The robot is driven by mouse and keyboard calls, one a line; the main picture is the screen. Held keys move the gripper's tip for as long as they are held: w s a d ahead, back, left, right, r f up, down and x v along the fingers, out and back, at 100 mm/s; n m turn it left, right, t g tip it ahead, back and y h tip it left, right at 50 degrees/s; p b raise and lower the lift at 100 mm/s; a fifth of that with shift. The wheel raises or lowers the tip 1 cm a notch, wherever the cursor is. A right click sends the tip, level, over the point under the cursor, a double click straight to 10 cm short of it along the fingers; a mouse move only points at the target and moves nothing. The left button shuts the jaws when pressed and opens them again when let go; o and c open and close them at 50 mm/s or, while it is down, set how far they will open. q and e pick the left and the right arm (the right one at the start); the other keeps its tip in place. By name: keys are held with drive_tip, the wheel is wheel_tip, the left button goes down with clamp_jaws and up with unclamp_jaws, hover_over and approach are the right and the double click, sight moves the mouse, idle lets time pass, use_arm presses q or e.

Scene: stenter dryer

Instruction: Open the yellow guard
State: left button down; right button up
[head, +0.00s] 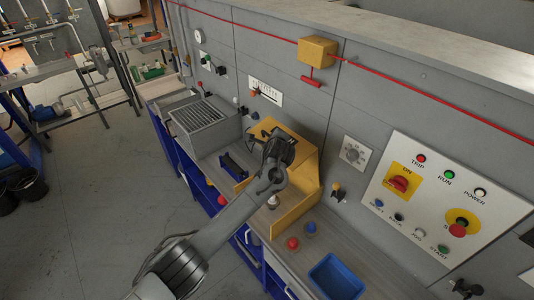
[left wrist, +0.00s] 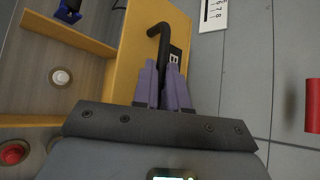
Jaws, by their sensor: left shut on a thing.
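The yellow guard (head: 306,190) stands on the grey bench in the middle of the head view, against the machine wall. My left arm reaches across the bench, and my left gripper (head: 270,137) is at the upper part of the guard, hiding some of it. In the left wrist view the guard's yellow panel (left wrist: 139,45) carries a bent black handle (left wrist: 164,45). The purple fingers of my left gripper (left wrist: 164,78) are shut on this handle; their tips cover its lower part. My right gripper is not in view.
A blue tray (head: 336,277) and red push button (head: 293,243) lie in front of the guard. A control panel (head: 440,195) is on the wall at right. A red cord (head: 400,96) runs along the wall above. A grey grated box (head: 198,116) stands left of the guard.

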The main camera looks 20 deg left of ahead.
use_arm(q)
drive_tip(key=shift+w+d+r, duration=0.1)
drive_tip(key=shift+w+d, duration=0.4)
drive_tip(key=shift+w, duration=0.3)
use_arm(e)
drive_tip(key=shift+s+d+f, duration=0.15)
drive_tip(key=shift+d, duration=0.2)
use_arm(q)
drive_tip(key=c, duration=1.2)
unclamp_jaws()
drive_tip(key=shift+o, duration=0.2)
drive_tip(key=shift+r, duration=0.15)
drive_tip(key=shift+r, duration=0.1)
drive_tip(key=shift+v, duration=1.1)
drive_tip(key=b+v, duration=0.1)
drive_tip(key=v, duration=0.7)
drive_tip(key=shift+s, duration=0.25)
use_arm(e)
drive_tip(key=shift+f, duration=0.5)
use_arm(q)
drive_tip(key=shift+d, duration=0.1)
